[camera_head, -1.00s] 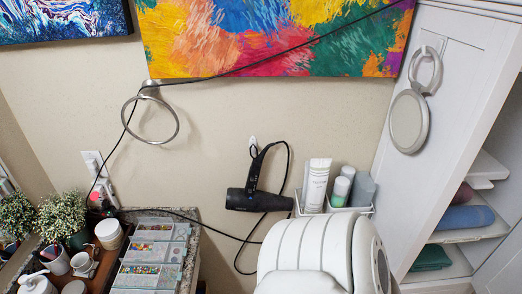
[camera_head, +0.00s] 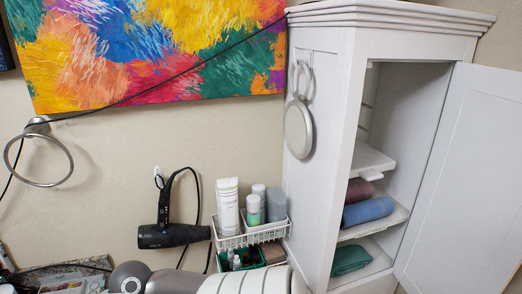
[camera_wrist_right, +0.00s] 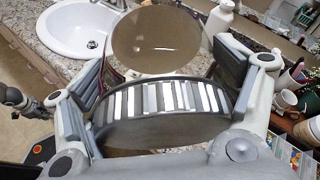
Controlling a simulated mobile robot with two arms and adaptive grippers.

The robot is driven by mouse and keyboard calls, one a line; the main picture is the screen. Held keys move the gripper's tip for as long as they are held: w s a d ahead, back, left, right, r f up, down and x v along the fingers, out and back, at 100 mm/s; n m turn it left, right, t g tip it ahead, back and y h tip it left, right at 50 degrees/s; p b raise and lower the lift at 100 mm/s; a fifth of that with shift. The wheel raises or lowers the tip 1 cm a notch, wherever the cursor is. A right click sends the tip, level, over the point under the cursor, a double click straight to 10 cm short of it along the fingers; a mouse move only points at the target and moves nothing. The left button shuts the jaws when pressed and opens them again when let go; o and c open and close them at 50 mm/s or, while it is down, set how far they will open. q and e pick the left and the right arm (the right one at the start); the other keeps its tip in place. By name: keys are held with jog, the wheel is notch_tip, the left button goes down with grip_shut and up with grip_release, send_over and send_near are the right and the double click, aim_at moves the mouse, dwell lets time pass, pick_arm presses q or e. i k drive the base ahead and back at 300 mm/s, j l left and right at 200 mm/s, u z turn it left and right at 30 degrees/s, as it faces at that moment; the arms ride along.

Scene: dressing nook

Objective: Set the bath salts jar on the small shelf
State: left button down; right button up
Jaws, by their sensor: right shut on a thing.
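In the right wrist view my right gripper (camera_wrist_right: 152,98) is shut on a round jar (camera_wrist_right: 160,132), which looks like the bath salts jar. In the head view a white cabinet stands open at the right. A small white shelf (camera_head: 368,161) juts out inside it, and its visible top is bare. My arm shows at the bottom of the head view; the jar is not clearly seen there.
The open cabinet door (camera_head: 465,180) swings out to the right. Rolled towels (camera_head: 367,211) lie on lower shelves. A wire rack (camera_head: 250,234) with bottles and a hair dryer (camera_head: 172,233) hang left of the cabinet. A sink (camera_wrist_right: 88,25) shows in the wrist view.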

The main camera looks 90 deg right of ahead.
aim_at(357, 161)
jog(key=k+j+z, duration=0.1)
jog(key=z, duration=0.25)
jog(key=k+z, duration=0.25)
jog(key=z, duration=1.8)
